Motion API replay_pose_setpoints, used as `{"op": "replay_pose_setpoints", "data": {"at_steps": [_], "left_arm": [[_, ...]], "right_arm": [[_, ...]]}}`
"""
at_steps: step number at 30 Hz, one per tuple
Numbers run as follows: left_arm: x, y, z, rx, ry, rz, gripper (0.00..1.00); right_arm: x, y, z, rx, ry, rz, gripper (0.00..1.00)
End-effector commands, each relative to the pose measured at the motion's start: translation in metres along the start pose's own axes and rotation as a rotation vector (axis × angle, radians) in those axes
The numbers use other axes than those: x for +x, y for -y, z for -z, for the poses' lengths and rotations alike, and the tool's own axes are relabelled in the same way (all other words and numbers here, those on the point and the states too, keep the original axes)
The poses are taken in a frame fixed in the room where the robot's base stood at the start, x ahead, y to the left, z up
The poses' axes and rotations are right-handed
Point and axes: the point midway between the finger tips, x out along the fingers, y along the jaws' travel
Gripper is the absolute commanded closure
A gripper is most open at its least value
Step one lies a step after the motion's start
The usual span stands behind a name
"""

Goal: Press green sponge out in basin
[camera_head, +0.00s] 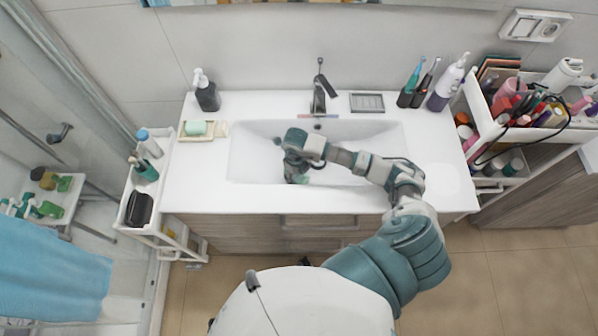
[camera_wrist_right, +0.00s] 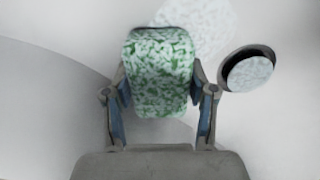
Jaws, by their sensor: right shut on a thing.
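The green sponge (camera_wrist_right: 160,72) is mottled with white foam in the right wrist view. My right gripper (camera_wrist_right: 160,95) is shut on it, one finger at each side. In the head view the right gripper (camera_head: 297,176) points down inside the left half of the white basin (camera_head: 355,165). There the gripper mostly hides the sponge. In the wrist view, a pale speckled foam patch (camera_wrist_right: 207,28) lies beyond the sponge, and the round drain (camera_wrist_right: 249,70) beside it also looks foamy. I cannot tell whether the sponge touches the basin. My left gripper is out of view.
The faucet (camera_head: 319,92) stands behind the basin. Toothbrushes and a white bottle (camera_head: 446,86) are at the right. A crowded cart (camera_head: 490,125) stands beyond the counter's right end.

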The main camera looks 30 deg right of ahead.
Motion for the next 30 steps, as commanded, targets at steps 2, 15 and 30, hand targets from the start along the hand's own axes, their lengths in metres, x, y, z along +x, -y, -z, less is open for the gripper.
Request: {"op": "replay_pose_setpoints", "data": {"at_steps": [2,15,30], "left_arm": [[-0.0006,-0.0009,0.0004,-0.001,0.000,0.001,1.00],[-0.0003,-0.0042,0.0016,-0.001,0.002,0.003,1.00],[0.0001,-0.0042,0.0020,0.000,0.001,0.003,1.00]], "right_arm": [[0.0002,0.0001,0.0006,-0.002,0.001,-0.004,0.71],[0.0017,0.0045,0.0013,-0.002,0.004,-0.009,0.71],[0.0023,0.0015,0.0011,-0.002,0.002,-0.008,0.71]]}}
